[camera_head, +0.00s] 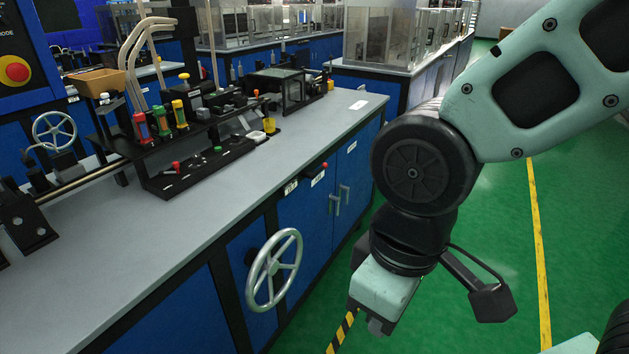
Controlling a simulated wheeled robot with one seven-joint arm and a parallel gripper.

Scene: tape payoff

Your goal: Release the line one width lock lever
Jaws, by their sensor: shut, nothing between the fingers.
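Several small knobs and handles show on and by the bench, and I cannot tell which is the line one width lock lever. A red-tipped handle (323,166) sticks out at the bench's front edge, beside small white labels too small to read. A large grey handwheel (274,270) is on the front of the bench below the top. A black panel (200,167) on the bench top carries small red and green knobs. My gripper (377,327) hangs shut and empty over the floor, right of the handwheel and clear of the bench.
The grey bench top (120,275) is bare along its front. Blue cabinet doors (345,175) with upright handles face the aisle. A smaller handwheel (54,131) stands at the back left. The green floor (500,215) is open on the right, with a yellow line (540,250).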

